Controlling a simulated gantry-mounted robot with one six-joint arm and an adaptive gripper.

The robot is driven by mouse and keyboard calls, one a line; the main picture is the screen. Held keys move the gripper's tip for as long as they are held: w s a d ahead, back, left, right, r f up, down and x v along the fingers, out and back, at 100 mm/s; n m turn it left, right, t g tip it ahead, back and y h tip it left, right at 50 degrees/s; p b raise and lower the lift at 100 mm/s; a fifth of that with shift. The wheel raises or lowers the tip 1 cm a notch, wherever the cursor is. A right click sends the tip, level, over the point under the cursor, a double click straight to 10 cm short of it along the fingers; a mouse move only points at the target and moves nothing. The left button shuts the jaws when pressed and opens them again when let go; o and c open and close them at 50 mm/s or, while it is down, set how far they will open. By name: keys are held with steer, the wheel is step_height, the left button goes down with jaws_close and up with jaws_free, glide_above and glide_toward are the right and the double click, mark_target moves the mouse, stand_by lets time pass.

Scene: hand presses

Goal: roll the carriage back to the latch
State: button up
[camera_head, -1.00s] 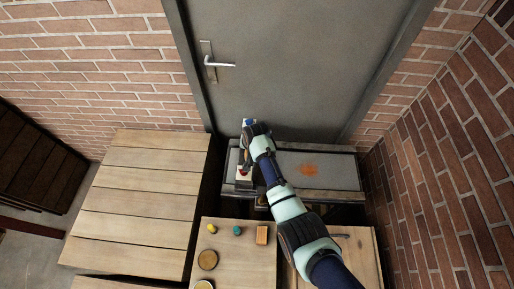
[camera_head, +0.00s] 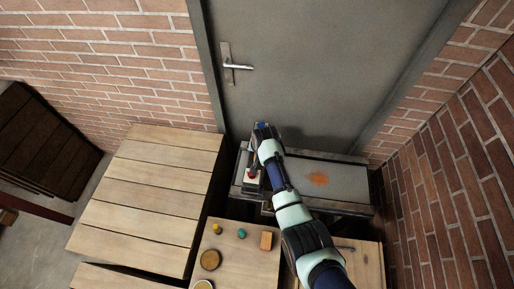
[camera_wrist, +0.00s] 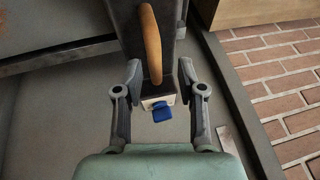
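The press (camera_head: 325,181) stands against the grey door, with a flat grey bed that has an orange stain. My gripper reaches over the left end of the press in the head view, where my arm hides part of it. In the wrist view, my gripper (camera_wrist: 160,68) is open, its fingers apart on either side of a dark block, which looks like the carriage (camera_wrist: 130,22). A curved wooden handle (camera_wrist: 151,42) lies on this block. A blue tab (camera_wrist: 162,113) on a white piece, perhaps the latch, sits between the fingers nearer my palm. I cannot tell whether a finger touches anything.
A red knob on a white piece (camera_head: 251,174) shows beside my arm. A wooden table (camera_head: 140,190) stands at the left. A lower board (camera_head: 235,262) in front holds small yellow, green and orange-brown items. A brick wall (camera_head: 450,190) closes off the right.

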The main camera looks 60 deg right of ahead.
steer(key=v, duration=1.2)
